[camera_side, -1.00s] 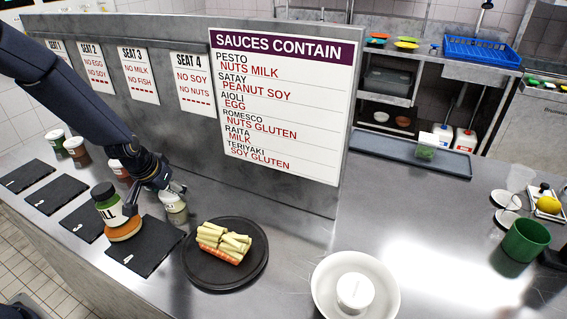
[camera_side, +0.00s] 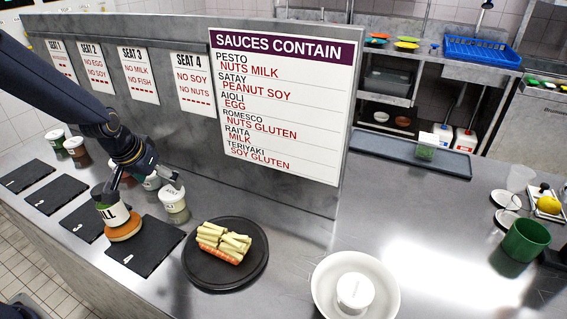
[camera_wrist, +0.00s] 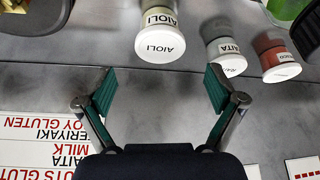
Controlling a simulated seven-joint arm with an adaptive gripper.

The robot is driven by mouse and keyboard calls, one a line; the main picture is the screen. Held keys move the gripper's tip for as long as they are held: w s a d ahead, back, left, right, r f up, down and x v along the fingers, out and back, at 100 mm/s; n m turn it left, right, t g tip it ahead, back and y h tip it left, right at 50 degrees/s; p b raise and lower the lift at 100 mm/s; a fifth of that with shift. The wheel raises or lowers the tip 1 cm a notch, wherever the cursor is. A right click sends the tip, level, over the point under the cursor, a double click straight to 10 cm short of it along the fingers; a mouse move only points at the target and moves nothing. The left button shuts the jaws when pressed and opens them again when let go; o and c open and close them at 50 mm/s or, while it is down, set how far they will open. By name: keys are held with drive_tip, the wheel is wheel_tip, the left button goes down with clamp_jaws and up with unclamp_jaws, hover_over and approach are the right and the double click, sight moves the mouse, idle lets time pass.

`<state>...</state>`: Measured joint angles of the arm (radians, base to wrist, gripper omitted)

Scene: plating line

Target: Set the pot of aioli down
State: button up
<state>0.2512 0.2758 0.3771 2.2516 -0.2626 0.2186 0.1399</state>
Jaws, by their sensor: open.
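The aioli pot (camera_side: 174,212), white with a pale contents band, stands upright on the steel counter at the foot of the partition. Its AIOLI label also shows in the wrist view (camera_wrist: 160,40), top centre. My gripper (camera_side: 144,188) is above the counter beside the pot in the side view. In the wrist view my gripper (camera_wrist: 160,88) has its two green-padded fingers spread wide. Nothing is between them, and the pot is apart, beyond the fingertips.
The raita pot (camera_wrist: 226,52) and a red-brown pot (camera_wrist: 275,58) stand close by. A labelled jar (camera_side: 112,212) stands near an orange-brown round item (camera_side: 124,231) and a black slate (camera_side: 145,250). A dark plate (camera_side: 200,276) holds stacked batons.

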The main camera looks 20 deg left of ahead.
drive_tip(key=s+d+r+h, duration=0.1)
drive_tip(key=s+d+r, duration=0.2)
drive_tip(key=s+r, duration=0.6)
wheel_tip(320, 180, up, 3)
drive_tip(key=shift+s+f+m+h, duration=0.1)
drive_tip(key=shift+s+m+h, duration=0.2)
drive_tip(key=shift+m+h, duration=0.1)
drive_tip(key=shift+m+t+y, duration=0.4)
drive_tip(key=shift+m, duration=0.3)
drive_tip(key=s+r, duration=0.1)
drive_tip(key=s, duration=0.2)
drive_tip(key=s+d+r, duration=0.1)
drive_tip(key=s, duration=0.2)
drive_tip(key=s+r, duration=0.1)
drive_tip(key=s, duration=0.2)
drive_tip(key=shift+s+d+r, duration=0.1)
drive_tip(key=shift+d+r, duration=0.05)
drive_tip(key=shift+r, duration=0.2)
drive_tip(key=shift+s, duration=0.25)
